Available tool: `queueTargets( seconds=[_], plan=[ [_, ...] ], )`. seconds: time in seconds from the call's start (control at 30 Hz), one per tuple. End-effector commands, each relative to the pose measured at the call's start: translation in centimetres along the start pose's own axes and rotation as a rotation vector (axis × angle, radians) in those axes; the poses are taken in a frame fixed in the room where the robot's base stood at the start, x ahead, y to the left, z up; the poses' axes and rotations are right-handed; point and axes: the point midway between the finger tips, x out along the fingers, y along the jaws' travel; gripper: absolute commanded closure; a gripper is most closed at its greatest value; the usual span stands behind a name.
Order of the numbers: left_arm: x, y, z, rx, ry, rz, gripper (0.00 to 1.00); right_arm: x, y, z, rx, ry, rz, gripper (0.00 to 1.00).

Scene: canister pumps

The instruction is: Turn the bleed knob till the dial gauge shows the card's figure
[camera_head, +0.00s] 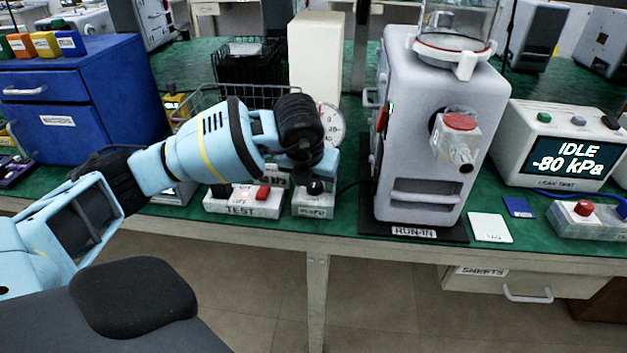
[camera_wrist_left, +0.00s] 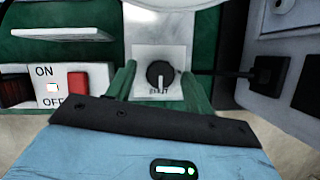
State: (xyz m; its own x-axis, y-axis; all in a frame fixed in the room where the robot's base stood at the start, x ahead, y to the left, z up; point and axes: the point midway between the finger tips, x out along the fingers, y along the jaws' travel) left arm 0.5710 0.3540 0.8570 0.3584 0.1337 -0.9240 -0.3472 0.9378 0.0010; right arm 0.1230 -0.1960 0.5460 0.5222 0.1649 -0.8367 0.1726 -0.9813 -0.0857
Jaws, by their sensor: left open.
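The bleed knob (camera_head: 315,187) is black and sits on a small pale box at the table's front; in the left wrist view the knob (camera_wrist_left: 160,74) shows a white pointer line toward its label. My left gripper (camera_head: 313,168) is above the knob; in the wrist view its open green fingers (camera_wrist_left: 160,88) stand on either side of it, apart from it. The white dial gauge (camera_head: 333,122) is behind my wrist, partly hidden, its needle reading not legible. A white card (camera_head: 490,228) lies right of the run-in machine; its writing is too small to read surely.
The grey run-in machine (camera_head: 440,130) stands close to the right of the knob. A TEST switch box (camera_head: 242,201) is just left, with a red switch. A tester screen (camera_head: 562,155) reads IDLE, -80 kPa. A wire basket and a cream block stand behind.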

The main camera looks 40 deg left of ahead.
Motion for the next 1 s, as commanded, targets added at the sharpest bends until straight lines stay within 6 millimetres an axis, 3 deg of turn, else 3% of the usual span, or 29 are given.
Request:
queueTargets(
  seconds=[0.2,0.57,1.0],
  plan=[
    [0.04,-0.02,-0.01,0.000,0.000,-0.001,0.48,0.02,0.06,-0.05,-0.002,0.001,0.000,0.56],
    [0.01,-0.02,-0.01,0.000,0.000,-0.001,0.93,0.03,0.08,-0.12,-0.003,0.002,0.001,0.56],
    [0.02,0.12,-0.02,0.097,0.001,-0.042,0.93,0.10,0.09,-0.08,-0.002,0.003,0.001,0.56]
  ],
)
